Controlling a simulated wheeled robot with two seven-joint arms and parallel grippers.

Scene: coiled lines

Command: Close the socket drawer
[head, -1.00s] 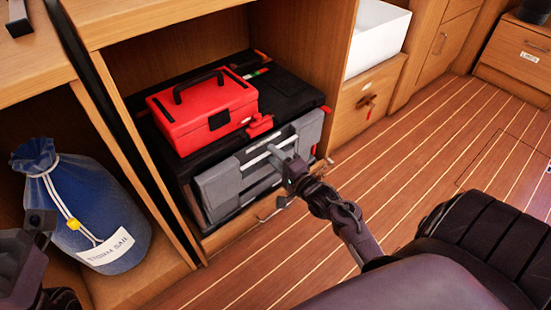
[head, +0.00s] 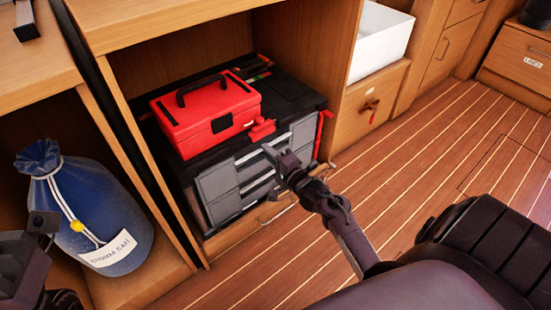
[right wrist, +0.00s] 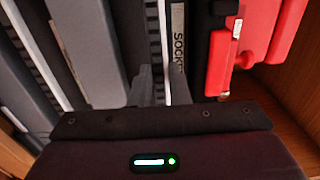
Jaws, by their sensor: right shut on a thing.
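The black tool chest (head: 312,97) with grey drawer fronts stands in the open wooden locker. The socket drawer (right wrist: 178,45), with part of its "SOCK" label legible in the right wrist view, looks about flush with the fronts around it; any small gap is hard to tell. My right gripper (head: 274,156) is at the chest's front, shut on the drawer's silver handle (right wrist: 163,45). The right fingers (right wrist: 158,88) also show in the right wrist view, one on each side of the handle. My left gripper (head: 42,228) is at the lower left, dark and partly cut off, away from the chest.
A red toolbox (head: 208,112) sits on the chest. A blue storm sail bag (head: 90,210) stands in the left compartment. A white bin (head: 380,40) is on the right unit. A wooden drawer (head: 365,105) there has a key-like item in its front. The floor (head: 420,150) is clear.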

